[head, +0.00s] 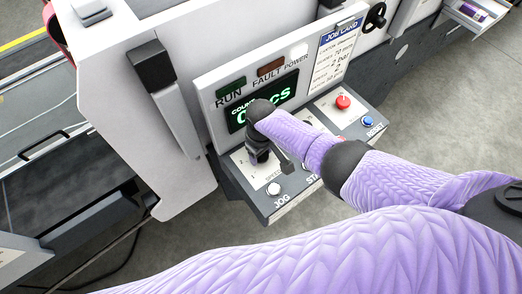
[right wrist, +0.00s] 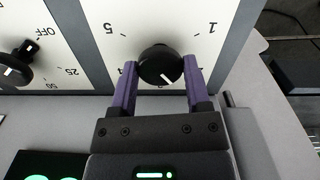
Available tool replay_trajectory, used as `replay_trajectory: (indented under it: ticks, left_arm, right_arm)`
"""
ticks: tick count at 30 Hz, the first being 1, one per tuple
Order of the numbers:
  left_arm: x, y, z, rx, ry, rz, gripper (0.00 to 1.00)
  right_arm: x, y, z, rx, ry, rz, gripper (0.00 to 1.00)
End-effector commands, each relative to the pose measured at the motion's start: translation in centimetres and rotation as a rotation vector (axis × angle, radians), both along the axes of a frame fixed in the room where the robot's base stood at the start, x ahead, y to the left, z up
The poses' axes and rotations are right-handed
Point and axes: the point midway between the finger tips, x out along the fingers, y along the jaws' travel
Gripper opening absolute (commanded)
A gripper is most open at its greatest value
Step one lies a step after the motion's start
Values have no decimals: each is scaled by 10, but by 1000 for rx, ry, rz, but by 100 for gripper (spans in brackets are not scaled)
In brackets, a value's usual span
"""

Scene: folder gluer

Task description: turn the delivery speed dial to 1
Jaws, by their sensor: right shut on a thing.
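The delivery speed dial is a round black knob (right wrist: 160,65) in the right wrist view, on a white plate with printed numbers that appear upside down. I read a 1 to its upper right and a 5 to its left. Its white pointer mark lies on the lower right part of the knob face. My right gripper (right wrist: 160,80) is shut on the knob, one purple finger on each side. In the head view my right gripper (head: 258,155) reaches down over the SPEED plate (head: 268,180) and mostly hides the dial. My left gripper is not in view.
A second black knob (right wrist: 18,68) marked OFF, 25 and 50 is beside it. In the head view, the JOG button (head: 274,188), red button (head: 343,102) and blue RESET button (head: 367,121) share the panel. A black-topped lever (head: 152,66) stands at left.

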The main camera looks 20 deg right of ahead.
Motion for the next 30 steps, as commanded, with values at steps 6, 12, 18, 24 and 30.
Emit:
replay_trajectory:
  ticks: [6,12,18,24,30]
  left_arm:
    - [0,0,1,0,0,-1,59]
    - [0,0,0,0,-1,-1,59]
    - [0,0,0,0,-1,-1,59]
    - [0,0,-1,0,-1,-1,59]
    - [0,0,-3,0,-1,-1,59]
  right_arm:
    - [0,0,0,1,-2,203,2]
    - [1,0,1,1,-2,394,2]
    - [1,0,1,1,-2,584,2]
    - [1,0,1,1,-3,774,2]
    - [1,0,1,1,-3,962,2]
